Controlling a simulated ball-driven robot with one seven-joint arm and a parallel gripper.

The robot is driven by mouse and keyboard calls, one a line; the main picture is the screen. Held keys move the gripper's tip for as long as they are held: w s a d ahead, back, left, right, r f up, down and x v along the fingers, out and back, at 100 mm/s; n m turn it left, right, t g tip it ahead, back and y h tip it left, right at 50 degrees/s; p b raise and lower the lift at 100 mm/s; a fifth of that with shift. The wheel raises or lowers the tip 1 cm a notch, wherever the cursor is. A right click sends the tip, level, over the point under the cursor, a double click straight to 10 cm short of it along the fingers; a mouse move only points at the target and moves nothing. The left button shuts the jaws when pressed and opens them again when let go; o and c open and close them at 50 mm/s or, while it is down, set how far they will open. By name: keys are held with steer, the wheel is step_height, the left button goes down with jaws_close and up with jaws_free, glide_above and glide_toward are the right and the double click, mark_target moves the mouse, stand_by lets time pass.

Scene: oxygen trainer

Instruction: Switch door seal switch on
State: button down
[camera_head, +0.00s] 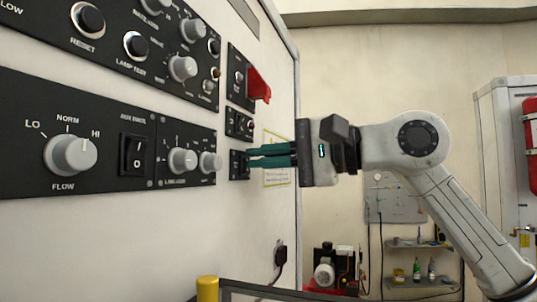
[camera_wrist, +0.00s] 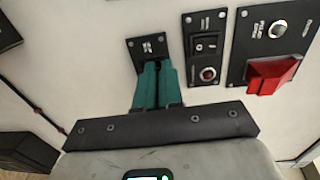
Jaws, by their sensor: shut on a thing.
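The small black switch panel (camera_head: 236,168) is the lowest in the column at the right end of the wall of controls. It also shows in the wrist view (camera_wrist: 143,46), where its label is too small to read. My gripper (camera_head: 248,158) reaches it from the right, with its two teal fingers pointing at the panel. In the wrist view my gripper (camera_wrist: 155,68) has its fingers close together at the panel's middle, shut on the switch there. The fingers hide the switch lever, so its position cannot be told.
A rocker switch panel (camera_wrist: 206,46) and a panel with a red guard (camera_wrist: 272,75) sit close by. The head view shows the red guard (camera_head: 259,84) sticking out above my fingers. A black plug (camera_head: 281,256) and a yellow post (camera_head: 207,289) are lower down.

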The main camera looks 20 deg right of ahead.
steer(key=shift+w+f, duration=0.1)
steer(key=b+v, duration=0.2)
steer(key=v, duration=0.9)
stand_by(0.4)
